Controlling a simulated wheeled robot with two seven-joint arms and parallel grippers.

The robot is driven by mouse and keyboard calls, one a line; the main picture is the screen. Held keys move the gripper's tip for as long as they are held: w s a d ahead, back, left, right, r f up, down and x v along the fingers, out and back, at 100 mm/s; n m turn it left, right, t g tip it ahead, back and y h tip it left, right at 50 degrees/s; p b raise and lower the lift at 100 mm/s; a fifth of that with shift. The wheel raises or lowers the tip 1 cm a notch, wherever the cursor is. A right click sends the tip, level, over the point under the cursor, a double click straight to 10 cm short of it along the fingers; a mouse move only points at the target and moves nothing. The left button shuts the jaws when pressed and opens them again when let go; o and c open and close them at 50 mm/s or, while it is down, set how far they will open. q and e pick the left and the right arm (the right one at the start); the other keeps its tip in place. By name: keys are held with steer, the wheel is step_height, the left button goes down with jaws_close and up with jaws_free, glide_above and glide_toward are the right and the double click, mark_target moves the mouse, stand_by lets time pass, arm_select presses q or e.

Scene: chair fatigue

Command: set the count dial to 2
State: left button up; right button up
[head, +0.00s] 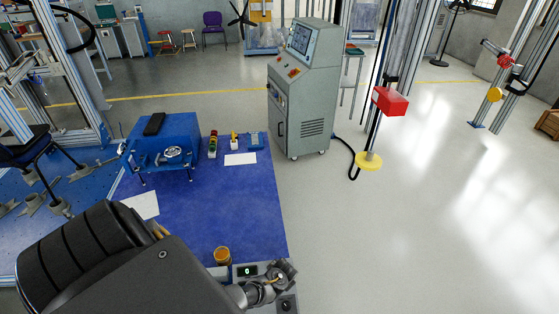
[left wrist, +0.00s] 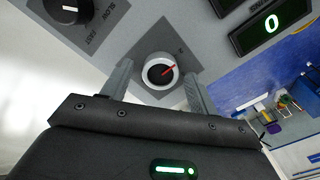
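The count dial (left wrist: 160,72) is a round knob with a pale rim, a dark face and a red pointer aimed up and to the right in the left wrist view. It sits on a dark diamond-shaped plate with small marks, too small to read surely. My left gripper (left wrist: 157,78) is open, with one finger on each side of the dial; I cannot tell whether they touch it. In the head view my left gripper (head: 279,274) is over the panel and hides the dial. My right gripper is not in view.
A slow/fast knob (left wrist: 68,8) is on the same panel near the dial. A grey cabinet (head: 305,90) stands beyond.

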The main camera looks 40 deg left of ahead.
arm_select(q)
steer(key=shift+d+r, duration=0.15)
steer(key=shift+r, duration=0.35)
steer(key=p+v, duration=0.2)
steer(key=v, duration=0.8)
steer(key=shift+s+f, duration=0.15)
